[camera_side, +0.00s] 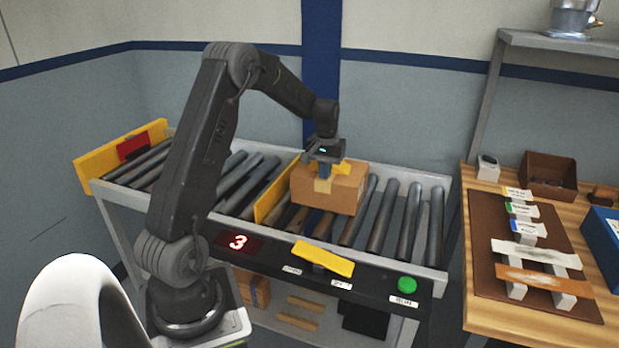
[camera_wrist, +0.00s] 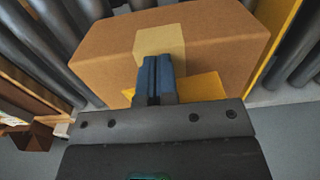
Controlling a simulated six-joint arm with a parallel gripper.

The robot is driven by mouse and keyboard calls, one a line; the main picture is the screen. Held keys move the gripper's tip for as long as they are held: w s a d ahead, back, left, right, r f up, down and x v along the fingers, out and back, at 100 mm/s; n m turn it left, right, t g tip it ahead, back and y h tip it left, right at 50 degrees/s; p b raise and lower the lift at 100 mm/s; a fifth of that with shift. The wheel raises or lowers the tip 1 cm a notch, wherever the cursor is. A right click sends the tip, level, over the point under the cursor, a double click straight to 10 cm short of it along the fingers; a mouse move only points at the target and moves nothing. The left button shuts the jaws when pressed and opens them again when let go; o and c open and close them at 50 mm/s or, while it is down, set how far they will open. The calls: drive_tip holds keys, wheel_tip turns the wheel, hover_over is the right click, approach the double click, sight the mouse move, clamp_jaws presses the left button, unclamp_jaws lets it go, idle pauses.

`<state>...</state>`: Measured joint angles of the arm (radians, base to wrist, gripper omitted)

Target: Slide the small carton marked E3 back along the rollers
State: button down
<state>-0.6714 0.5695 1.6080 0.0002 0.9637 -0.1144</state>
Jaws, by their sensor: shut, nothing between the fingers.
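A small brown carton (camera_side: 331,191) with a strip of tan tape sits on the rollers (camera_side: 386,212), just right of a yellow divider (camera_side: 275,203). I cannot read an E3 mark on it. My gripper (camera_side: 323,181) is shut and points down at the carton's taped side. In the wrist view my blue fingers (camera_wrist: 156,78) are together in front of the tape on the carton (camera_wrist: 190,45). I cannot tell whether they touch it.
A yellow end plate (camera_side: 120,160) with a red patch stands at the conveyor's left end. The front panel carries a red display reading 3 (camera_side: 237,242), a yellow flap (camera_side: 323,259) and a green button (camera_side: 407,285). Rollers right of the carton are bare. A wooden bench (camera_side: 480,335) stands at right.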

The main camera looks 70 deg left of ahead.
drive_tip(key=shift+w+d, duration=5.75)
drive_tip(key=shift+d, duration=0.3)
wheel_tip(320, 180, up, 7)
drive_tip(key=s+d+r+m+t, duration=0.3)
drive_tip(key=s+d+r+m, duration=0.1)
drive_tip(key=s+d+r, duration=0.75)
drive_tip(key=s+d+f+m+t, duration=0.1)
drive_tip(key=s+d+m, duration=0.1)
drive_tip(key=s, duration=0.8)
drive_tip(key=s+d+f+m+t, duration=0.1)
drive_tip(key=s+d, duration=0.4)
drive_tip(key=s, duration=0.5)
drive_tip(key=shift+f+m+t, duration=0.3)
drive_tip(key=shift+f+m, duration=0.5)
drive_tip(key=shift+m, duration=0.2)
